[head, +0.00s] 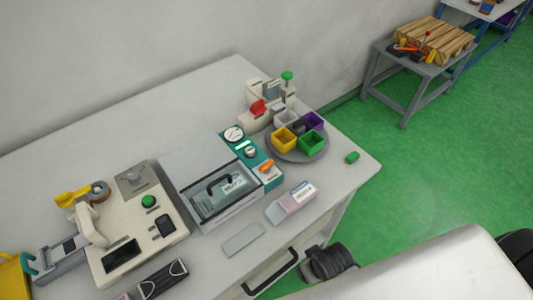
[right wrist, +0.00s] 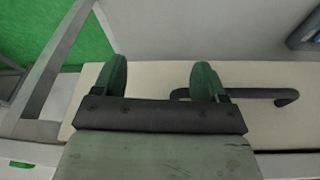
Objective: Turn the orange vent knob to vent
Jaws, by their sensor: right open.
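The orange vent knob (head: 266,167) sits on the teal panel (head: 245,147) at the right side of a grey chamber machine (head: 209,160), in the head view. The panel also carries a round gauge (head: 233,133) and a dark dial (head: 250,152) behind the knob. The chamber's clear lid (head: 222,193) with a black handle looks closed. My right gripper (right wrist: 160,76) shows only in the right wrist view, its two green fingers apart with nothing between them. Pale furniture and a dark handle (right wrist: 270,97) lie beyond the fingers; the knob is not in that view. My left gripper is not in view.
A grey round tray (head: 297,157) with coloured bins stands behind the knob to the right. A pale carton (head: 291,203) lies in front of it, near a flat grey plate (head: 243,240). A cream machine (head: 137,233) stands left. Bare tabletop lies at the back left.

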